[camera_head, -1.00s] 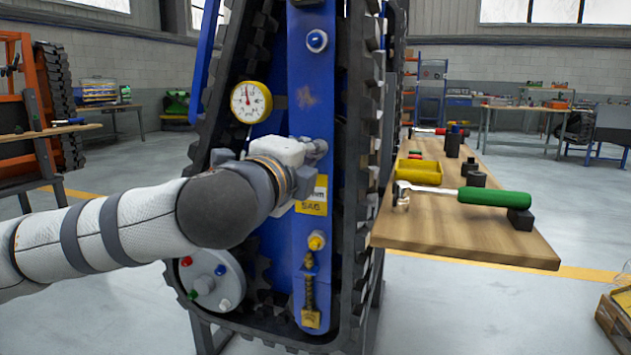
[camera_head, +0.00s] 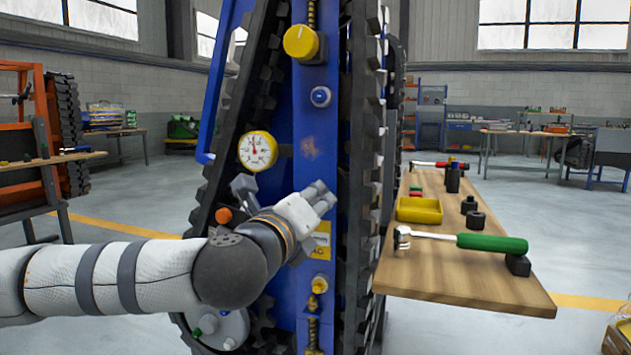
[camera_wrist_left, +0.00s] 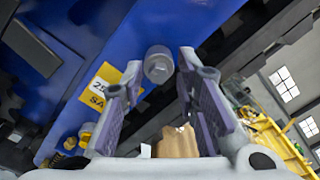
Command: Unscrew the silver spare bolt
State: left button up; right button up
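My left gripper (camera_head: 325,196) is at the blue panel (camera_head: 312,115) of the tracked carrier, just above a yellow label (camera_head: 322,243). In the left wrist view a silver-grey, round-headed bolt (camera_wrist_left: 158,65) stands out from the blue panel beside the yellow label (camera_wrist_left: 104,88). The two purple-padded fingers (camera_wrist_left: 160,70) are apart, one on each side of the bolt's line. I cannot tell whether the tips reach past its head; no grip shows. In the head view the bolt is hidden by my gripper. My right gripper is not in view.
A gauge (camera_head: 258,151), a blue bolt (camera_head: 320,96), a yellow knob (camera_head: 301,42) and an orange knob (camera_head: 223,215) sit near my arm. Dark track (camera_head: 365,150) edges the panel. A wooden bench (camera_head: 450,285) holds a green-handled tool (camera_head: 490,243) and a yellow tray (camera_head: 419,209).

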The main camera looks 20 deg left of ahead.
pick_arm(q)
jog(key=shift+r+m, duration=0.15)
jog(key=shift+m, duration=0.45)
jog(key=shift+m+p, duration=0.4)
jog(key=shift+m, duration=0.1)
jog(key=m+p, duration=0.5)
jog(key=m, duration=0.4)
jog(key=m+p, duration=0.5)
jog(key=m, duration=0.4)
jog(key=shift+f, duration=0.3)
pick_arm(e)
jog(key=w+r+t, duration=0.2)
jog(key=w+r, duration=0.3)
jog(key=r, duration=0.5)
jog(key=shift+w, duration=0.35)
pick_arm(q)
jog(key=shift+c, duration=0.5)
